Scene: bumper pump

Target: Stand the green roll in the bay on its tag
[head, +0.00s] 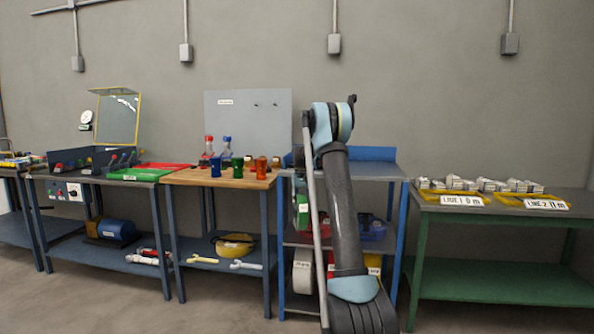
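A small green cylinder (238,168), which looks like the green roll, stands upright on the wooden-topped bench (190,179). It is between a blue cylinder (215,167) and an orange one (261,168). A bay with a readable tag for the roll cannot be made out; the small tags on the shelf unit are partly hidden by my arm.
Red and blue-topped bottles (207,150) stand behind the cylinders. A grey board (250,122) is at the back. On the left bench are red and green trays (138,174) and an open-lidded box. The green table (500,284) at right holds yellow trays and white parts.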

